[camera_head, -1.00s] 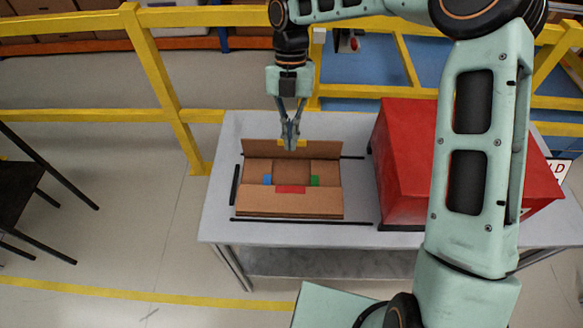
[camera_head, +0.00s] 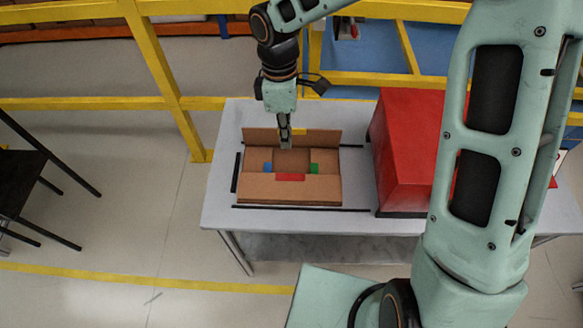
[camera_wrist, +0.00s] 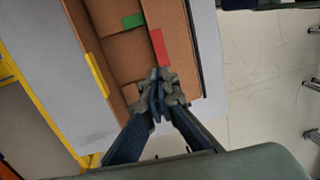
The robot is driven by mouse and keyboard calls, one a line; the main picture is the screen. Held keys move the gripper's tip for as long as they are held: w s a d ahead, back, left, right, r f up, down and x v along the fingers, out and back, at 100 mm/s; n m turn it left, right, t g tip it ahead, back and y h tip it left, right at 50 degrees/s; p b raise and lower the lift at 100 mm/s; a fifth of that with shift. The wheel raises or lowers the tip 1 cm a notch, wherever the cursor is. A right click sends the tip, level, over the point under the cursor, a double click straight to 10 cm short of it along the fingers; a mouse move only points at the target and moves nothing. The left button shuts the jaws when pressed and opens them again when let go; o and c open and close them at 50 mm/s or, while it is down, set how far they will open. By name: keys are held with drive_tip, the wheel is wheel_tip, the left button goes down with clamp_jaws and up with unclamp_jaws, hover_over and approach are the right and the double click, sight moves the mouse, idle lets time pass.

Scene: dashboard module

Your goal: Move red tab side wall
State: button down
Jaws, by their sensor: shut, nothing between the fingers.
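An open brown cardboard box (camera_head: 225,190) sits on the table. The red tab (camera_head: 290,177) is at the inner edge of its near side panel (camera_head: 265,188). The red tab also shows in the wrist view (camera_wrist: 159,47), just beyond the fingertips. A blue tab (camera_head: 267,168) is on the left, a green tab (camera_head: 314,168) on the right, and a yellow tab (camera_head: 299,131) on the raised far flap. My gripper (camera_head: 285,144) points down over the far part of the box, shut and empty. It also shows in the wrist view (camera_wrist: 160,92). Contact with the box cannot be told.
The grey table (camera_head: 225,160) has free room left of the box. Thin black strips (camera_head: 237,172) lie around the box. A large red box-shaped object (camera_head: 410,150) stands to the right. A yellow railing (camera_head: 165,90) runs behind the table.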

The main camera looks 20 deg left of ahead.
sight(292, 175)
drive_tip(key=s+d+r+m+t+y+p, duration=0.1)
drive_tip(key=s+d+r+m+t+p, duration=0.15)
drive_tip(key=m, duration=1.55)
drive_tip(key=f, duration=0.4)
drive_tip(key=f+b, duration=0.1)
drive_tip(key=f, duration=0.4)
drive_tip(key=w+f, duration=0.1)
drive_tip(key=f, duration=0.4)
drive_tip(key=shift+a+f+b, duration=0.1)
drive_tip(key=shift+a+b, duration=0.2)
drive_tip(key=shift+a, duration=0.05)
drive_tip(key=b, duration=0.1)
drive_tip(key=f+b, duration=0.1)
drive_tip(key=shift+w+f+b, duration=0.2)
drive_tip(key=shift+f+b, duration=0.1)
drive_tip(key=shift+r, duration=0.1)
